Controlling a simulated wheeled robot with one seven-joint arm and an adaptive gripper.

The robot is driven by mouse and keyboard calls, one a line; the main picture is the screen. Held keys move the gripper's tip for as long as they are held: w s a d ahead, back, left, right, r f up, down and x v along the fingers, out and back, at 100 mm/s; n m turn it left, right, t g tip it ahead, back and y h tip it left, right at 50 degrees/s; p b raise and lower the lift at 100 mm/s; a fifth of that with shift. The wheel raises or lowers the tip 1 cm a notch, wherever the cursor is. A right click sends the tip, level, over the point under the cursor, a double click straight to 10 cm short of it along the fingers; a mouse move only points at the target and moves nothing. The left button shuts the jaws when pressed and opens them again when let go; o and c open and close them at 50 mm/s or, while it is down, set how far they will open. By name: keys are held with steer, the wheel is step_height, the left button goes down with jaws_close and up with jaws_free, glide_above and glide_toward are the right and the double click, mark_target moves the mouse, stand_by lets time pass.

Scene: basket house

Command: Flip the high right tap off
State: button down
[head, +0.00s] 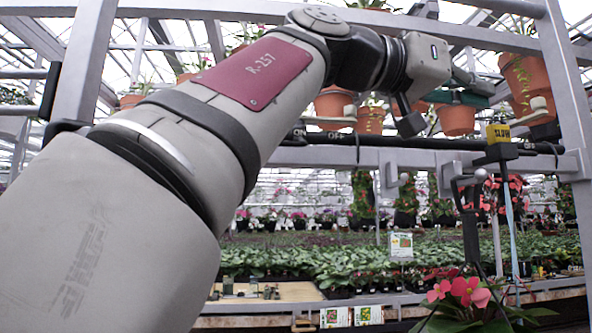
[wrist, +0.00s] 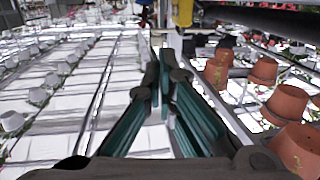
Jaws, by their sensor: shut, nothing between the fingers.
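A dark tap fitting (head: 495,154) with a yellow labelled block (head: 498,133) on top sits on the right of the rail in the head view. I cannot tell which way its handle is turned. My gripper (head: 488,97) is up and to the left of the yellow block, apart from it, in front of hanging pots. In the wrist view my gripper (wrist: 164,60) has its teal fingers together, with nothing between them.
A black pipe (head: 390,140) runs along the grey rail (head: 350,158). Terracotta pots (head: 457,119) hang around my gripper; several more pots (wrist: 290,103) line the right of the wrist view. A metal upright (head: 568,110) stands at the right. Pink flowers (head: 462,291) are low in front.

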mark_target(532, 105)
steer(key=d, duration=0.3)
steer(key=w+d, duration=0.1)
steer(key=d, duration=0.5)
steer(key=shift+w+d+f+p, duration=0.1)
steer(key=shift+w+f+p, duration=0.05)
steer(key=shift+w+p, duration=0.2)
